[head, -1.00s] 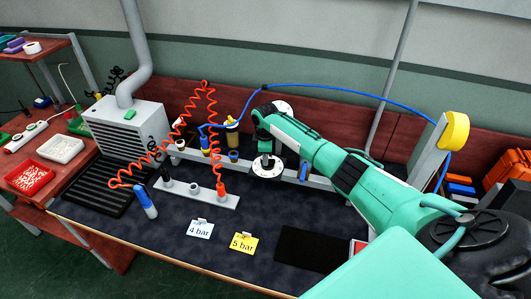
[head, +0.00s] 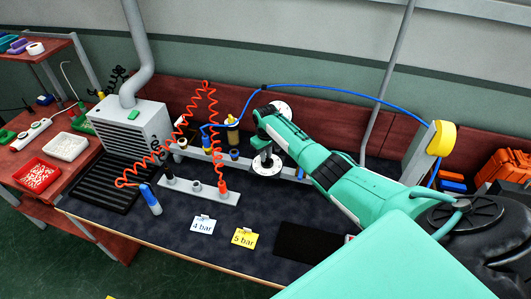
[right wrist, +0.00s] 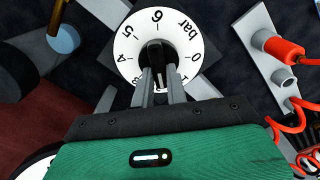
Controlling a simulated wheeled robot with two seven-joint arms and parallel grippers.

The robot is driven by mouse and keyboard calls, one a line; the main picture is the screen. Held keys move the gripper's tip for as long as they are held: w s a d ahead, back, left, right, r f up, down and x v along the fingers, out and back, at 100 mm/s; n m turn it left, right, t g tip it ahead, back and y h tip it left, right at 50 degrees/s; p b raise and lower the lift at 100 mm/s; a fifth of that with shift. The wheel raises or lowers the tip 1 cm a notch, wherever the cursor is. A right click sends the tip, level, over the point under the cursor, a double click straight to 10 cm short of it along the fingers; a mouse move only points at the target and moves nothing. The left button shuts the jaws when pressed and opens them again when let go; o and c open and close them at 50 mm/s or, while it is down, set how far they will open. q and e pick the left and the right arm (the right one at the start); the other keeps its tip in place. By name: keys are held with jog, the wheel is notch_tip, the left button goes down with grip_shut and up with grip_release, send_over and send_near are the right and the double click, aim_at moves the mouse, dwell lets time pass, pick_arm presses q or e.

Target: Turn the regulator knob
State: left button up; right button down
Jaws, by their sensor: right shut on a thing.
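The regulator shows in the right wrist view as a white round dial (right wrist: 127,47) with black numbers and "bar" around its rim. A black knob (right wrist: 154,50) stands at its centre. My right gripper (right wrist: 158,74) is shut on this knob, one grey finger on each side. In the head view the dial (head: 258,170) is partly hidden under my right gripper (head: 266,158), which comes down from above. A white card reading "4 bar" (head: 203,225) and a yellow card reading "5 bar" (head: 244,238) stand on the table. My left gripper is out of view.
A grey manifold strip (head: 205,192) carries a red coiled hose (head: 150,172); a blue-and-white tool (head: 151,200) lies beside it. Behind the dial is a second white disc (head: 283,107). A dark mat (head: 307,245) lies right of the cards. The table front is mostly clear.

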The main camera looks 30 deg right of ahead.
jog(key=shift+m, duration=0.6)
jog(key=shift+m+p, duration=0.3)
jog(key=c, duration=1.4)
grip_release()
jog(key=shift+r, duration=0.1)
notch_tip(320, 180, up, 14)
jog(key=b, duration=0.2)
jog(key=shift+f, duration=0.2)
